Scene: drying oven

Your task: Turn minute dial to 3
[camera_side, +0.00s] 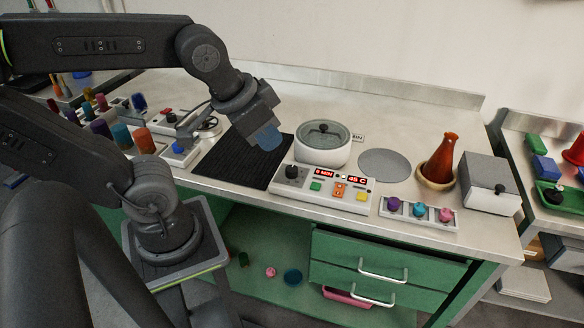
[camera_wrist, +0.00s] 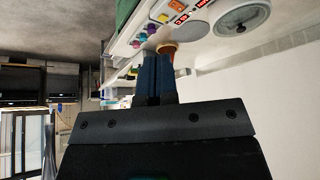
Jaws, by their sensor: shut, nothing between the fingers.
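The minute dial is a black knob (camera_side: 292,173) at the left end of the white control panel (camera_side: 322,200) in the side view. Beside it, red displays (camera_side: 325,174) appear to read "0 MIN" and "45 C", though the first digit is too small to be sure of. My gripper (camera_side: 268,138) has blue fingers, is shut and empty, and hangs above the black mat, up and left of the dial, apart from it. In the wrist view my shut fingers (camera_wrist: 155,78) point toward the bench, and part of the panel (camera_wrist: 176,8) shows at the top.
A white round oven with a glass lid (camera_side: 323,143) stands behind the panel. A red-brown flask (camera_side: 441,158) and a grey box (camera_side: 487,184) are at right. A rack with colored knobs (camera_side: 418,213) sits at the front. The black ribbed mat (camera_side: 235,160) is clear.

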